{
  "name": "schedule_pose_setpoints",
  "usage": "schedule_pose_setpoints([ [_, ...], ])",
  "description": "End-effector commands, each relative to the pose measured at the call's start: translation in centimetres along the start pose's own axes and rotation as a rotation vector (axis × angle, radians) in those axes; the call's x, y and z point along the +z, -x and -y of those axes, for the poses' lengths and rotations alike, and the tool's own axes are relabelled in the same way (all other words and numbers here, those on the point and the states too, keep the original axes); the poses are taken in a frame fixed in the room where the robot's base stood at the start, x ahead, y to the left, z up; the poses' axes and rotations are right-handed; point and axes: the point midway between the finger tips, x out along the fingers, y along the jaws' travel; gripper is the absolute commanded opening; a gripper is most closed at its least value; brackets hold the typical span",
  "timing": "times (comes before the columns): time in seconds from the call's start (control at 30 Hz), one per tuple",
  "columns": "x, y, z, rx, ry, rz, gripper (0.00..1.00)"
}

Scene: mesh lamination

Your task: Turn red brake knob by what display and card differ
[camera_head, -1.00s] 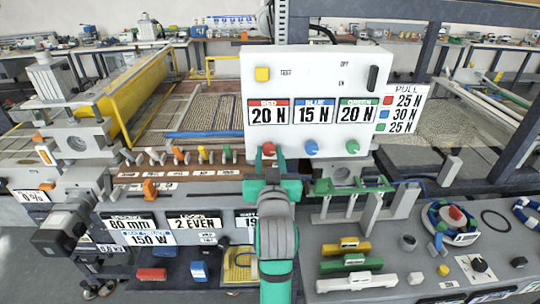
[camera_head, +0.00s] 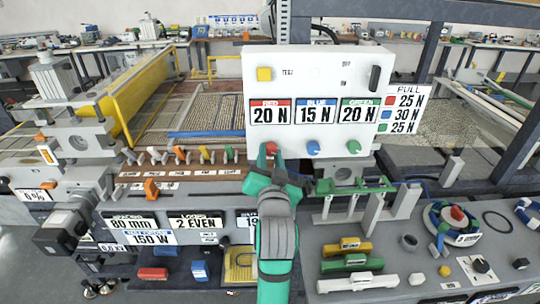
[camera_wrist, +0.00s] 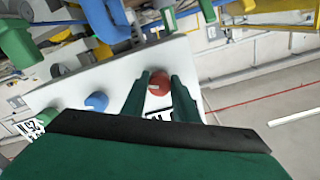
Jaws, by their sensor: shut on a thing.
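The white panel (camera_head: 330,70) has a red display (camera_head: 270,111) reading 20 N, a blue display (camera_head: 314,111) reading 15 N and a green display (camera_head: 360,111) reading 20 N. The PULL card (camera_head: 405,107) beside it lists red 25 N, blue 30 N, green 25 N. Below the displays are the red knob (camera_head: 271,148), blue knob (camera_head: 313,148) and green knob (camera_head: 354,147). My gripper (camera_head: 269,164) is shut on the red knob and tilted. The wrist view shows the red knob (camera_wrist: 159,83) between the green fingers and the blue knob (camera_wrist: 97,101) apart.
A row of small coloured levers (camera_head: 180,154) stands left of my gripper. A green fixture (camera_head: 355,186) on posts stands close to its right.

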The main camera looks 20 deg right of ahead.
Motion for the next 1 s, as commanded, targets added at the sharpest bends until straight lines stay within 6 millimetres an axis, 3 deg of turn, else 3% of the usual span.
schedule_pose_setpoints([
  [0.4, 0.26, -0.02, 0.29, -0.002, -0.215, 0.006, 0.04],
  [0.97, 0.24, -0.01, 0.14, 0.002, -0.253, 0.005, 0.04],
  [1.0, 0.24, -0.01, 0.14, 0.002, -0.253, 0.005, 0.29],
])
